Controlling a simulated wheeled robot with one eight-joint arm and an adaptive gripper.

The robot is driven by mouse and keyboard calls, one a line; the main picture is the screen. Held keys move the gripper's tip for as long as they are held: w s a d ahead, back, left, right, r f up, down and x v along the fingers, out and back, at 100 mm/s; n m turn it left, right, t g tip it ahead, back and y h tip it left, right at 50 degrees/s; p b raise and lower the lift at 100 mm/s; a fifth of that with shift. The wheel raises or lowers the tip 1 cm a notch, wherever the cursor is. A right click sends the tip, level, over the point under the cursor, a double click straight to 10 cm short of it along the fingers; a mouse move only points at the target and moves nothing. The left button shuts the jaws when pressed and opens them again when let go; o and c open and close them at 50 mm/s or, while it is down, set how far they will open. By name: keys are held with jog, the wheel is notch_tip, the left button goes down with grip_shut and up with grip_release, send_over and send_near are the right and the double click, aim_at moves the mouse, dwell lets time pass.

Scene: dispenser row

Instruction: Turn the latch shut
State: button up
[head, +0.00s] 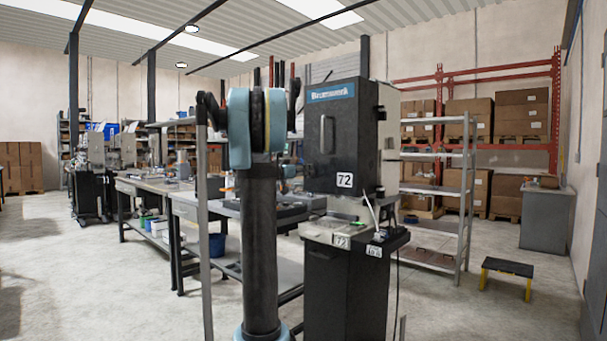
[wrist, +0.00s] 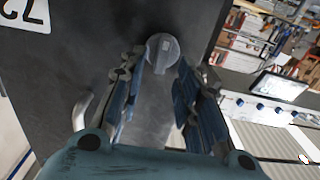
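The latch (wrist: 162,50) is a round grey knob with a raised ridge on a dark panel in the wrist view. My gripper (wrist: 160,78) is open, its two blue-and-black fingers spread with a gap between them. The latch shows at the far end of this gap, near the fingertips; I cannot tell whether either finger touches it. In the head view the dark dispenser (head: 343,150) stands just right of my arm, with a blue name strip at its top and a "72" label. I cannot make out the latch or my gripper in the head view.
A curved light handle or hose (wrist: 96,108) lies beside the left finger. In the head view, a black stand (head: 350,290) holds the dispenser, workbenches (head: 150,190) stand left, a metal shelf (head: 440,190) and a yellow-black step (head: 508,267) stand right.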

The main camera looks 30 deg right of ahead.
jog(key=shift+w+d, duration=0.15)
jog(key=shift+d, duration=0.3)
grip_shut()
jog(key=shift+w+n, duration=0.1)
jog(key=shift+n, duration=0.3)
jog(key=n, duration=0.5)
jog(key=w+f+n, duration=0.1)
jog(key=n, duration=0.5)
jog(key=a+n, duration=0.1)
jog(key=n, duration=0.5)
jog(key=shift+w+f, duration=0.3)
jog(key=shift+f, duration=0.05)
